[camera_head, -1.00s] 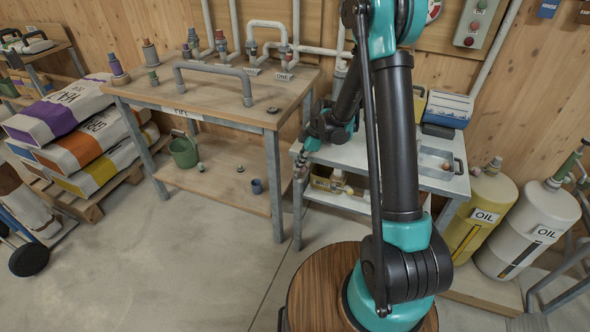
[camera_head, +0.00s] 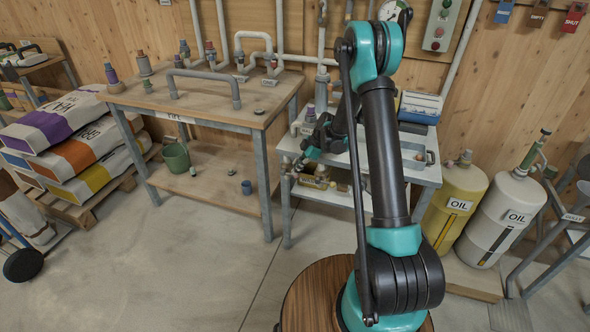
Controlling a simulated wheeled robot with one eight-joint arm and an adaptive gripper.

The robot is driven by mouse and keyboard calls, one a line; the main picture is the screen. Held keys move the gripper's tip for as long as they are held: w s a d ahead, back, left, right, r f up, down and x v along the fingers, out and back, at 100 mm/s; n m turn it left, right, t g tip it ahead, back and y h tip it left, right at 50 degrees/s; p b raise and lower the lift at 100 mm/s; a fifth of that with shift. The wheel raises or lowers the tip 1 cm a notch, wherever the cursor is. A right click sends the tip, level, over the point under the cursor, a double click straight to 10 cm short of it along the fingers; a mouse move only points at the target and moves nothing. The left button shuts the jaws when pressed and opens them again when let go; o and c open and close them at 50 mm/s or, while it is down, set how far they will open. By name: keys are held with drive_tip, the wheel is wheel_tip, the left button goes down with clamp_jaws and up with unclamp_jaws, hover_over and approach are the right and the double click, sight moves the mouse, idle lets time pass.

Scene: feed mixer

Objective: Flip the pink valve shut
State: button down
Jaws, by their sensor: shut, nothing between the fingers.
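My gripper (camera_head: 302,163) is small and dark at the end of my arm, low at the front left corner of the grey side table. It looks shut and empty, though its fingers are hard to make out. I cannot pick out a clearly pink valve. Small reddish fittings show on the pipes at the back of the wooden bench, one on the left pipe (camera_head: 211,50) and one on the pipe loop (camera_head: 274,62). My gripper is apart from these, in front and lower. My arm hides part of the side table.
The wooden bench (camera_head: 200,98) carries a grey handle-shaped pipe (camera_head: 205,75). The side table (camera_head: 425,172) holds a blue-and-white box (camera_head: 420,105). Yellow (camera_head: 452,210) and white (camera_head: 500,220) oil containers stand at right. Feed sacks (camera_head: 75,145) lie at left. The floor in front is clear.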

drive_tip(key=shift+d+f, duration=0.1)
drive_tip(key=shift+f, duration=0.15)
idle(0.6)
drive_tip(key=v, duration=1.2)
drive_tip(key=s+d+r+m+t+h, duration=0.1)
drive_tip(key=s+d+r+m+h, duration=0.15)
drive_tip(key=s+m, duration=0.45)
drive_tip(key=s+d+r+m+t+h, duration=0.1)
drive_tip(key=s+d+r+m, duration=0.25)
drive_tip(key=s, duration=0.65)
drive_tip(key=s+d+m+t+h, duration=0.1)
drive_tip(key=s+m, duration=0.3)
drive_tip(key=s, duration=0.4)
drive_tip(key=s+d+f+m+t+h, duration=0.1)
drive_tip(key=s+d+m, duration=0.3)
drive_tip(key=s, duration=0.4)
drive_tip(key=shift+f+m, duration=0.35)
drive_tip(key=shift+m, duration=0.3)
